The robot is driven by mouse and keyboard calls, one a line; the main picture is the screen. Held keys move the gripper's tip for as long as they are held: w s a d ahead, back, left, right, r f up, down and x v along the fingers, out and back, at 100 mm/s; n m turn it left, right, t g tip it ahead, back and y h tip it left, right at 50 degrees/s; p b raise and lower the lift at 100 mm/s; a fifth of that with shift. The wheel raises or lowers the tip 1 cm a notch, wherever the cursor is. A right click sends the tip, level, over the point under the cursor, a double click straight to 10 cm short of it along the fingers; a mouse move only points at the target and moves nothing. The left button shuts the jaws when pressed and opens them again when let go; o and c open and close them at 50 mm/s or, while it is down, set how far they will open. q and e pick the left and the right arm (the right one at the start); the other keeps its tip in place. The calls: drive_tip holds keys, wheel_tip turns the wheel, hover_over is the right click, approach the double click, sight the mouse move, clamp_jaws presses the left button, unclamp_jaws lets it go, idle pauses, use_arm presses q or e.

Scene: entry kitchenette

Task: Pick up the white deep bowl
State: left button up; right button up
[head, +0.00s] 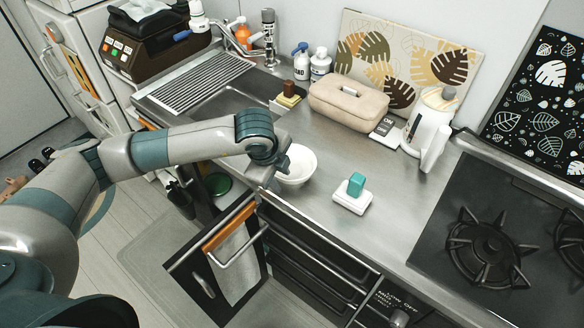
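The white deep bowl (301,168) stands upright near the front edge of the steel counter, just left of the middle of the head view. My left arm reaches in from the left. My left gripper (280,170) is at the bowl's left side, close against its rim, and covers part of that side. Its fingers are small and partly hidden by the wrist, so I cannot tell whether they are open, shut or touching the bowl. The inside of the bowl looks empty. My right gripper is not in view.
A white dish with a teal block (356,184) sits right of the bowl. A beige case (348,104) and a white kettle (428,118) stand behind. The sink (236,108) is at the left, the stove (490,245) at the right. A door with a towel (232,262) stands open below.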

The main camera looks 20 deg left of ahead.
use_arm(q)
clamp_jaws()
drive_tip(key=shift+s, duration=0.1)
idle(1.3)
